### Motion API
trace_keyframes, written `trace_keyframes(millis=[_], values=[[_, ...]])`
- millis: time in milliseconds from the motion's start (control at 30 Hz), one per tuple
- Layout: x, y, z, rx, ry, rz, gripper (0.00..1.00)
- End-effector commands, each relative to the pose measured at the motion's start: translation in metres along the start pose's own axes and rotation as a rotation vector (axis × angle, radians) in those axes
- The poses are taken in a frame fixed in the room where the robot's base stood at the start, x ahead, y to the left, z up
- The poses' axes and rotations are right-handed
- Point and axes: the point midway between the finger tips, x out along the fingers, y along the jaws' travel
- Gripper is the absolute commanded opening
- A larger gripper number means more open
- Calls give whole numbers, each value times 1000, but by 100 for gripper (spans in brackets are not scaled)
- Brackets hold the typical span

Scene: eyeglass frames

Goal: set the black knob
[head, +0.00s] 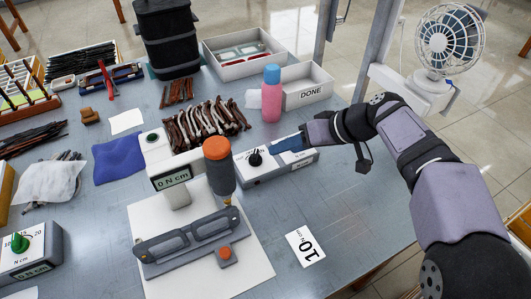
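The black knob (255,158) stands on the top of a white and grey control box (285,168) in the middle of the table. A printed scale lies beside the knob; its marks are too small to read. My gripper (287,144) reaches in from the right, its blue fingers over the box just right of the knob. They look apart from the knob, though contact is hard to judge. Whether the fingers are open or shut does not show. A white card (305,246) reads "10 N cm", turned around.
An orange-topped driver (218,165) stands left of the box, near a display (172,178) reading "0 N cm". Eyeglass frames (188,240) lie in a grey holder in front. A pink bottle (271,95) and DONE tray (309,91) stand behind. A green-knob box (28,252) is far left.

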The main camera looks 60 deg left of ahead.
Motion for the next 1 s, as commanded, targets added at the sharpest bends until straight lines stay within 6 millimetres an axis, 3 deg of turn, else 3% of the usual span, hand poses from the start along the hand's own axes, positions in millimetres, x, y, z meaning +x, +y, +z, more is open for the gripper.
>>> trace_keyframes(millis=[33,200,500,833,1000], values=[[11,9,-1,-71,7,-49,49],[29,18,-7,-374,86,-218,49],[36,26,-4,-761,269,-379,49],[36,25,-2,-840,312,-401,49],[47,19,-4,-837,310,-403,49]])
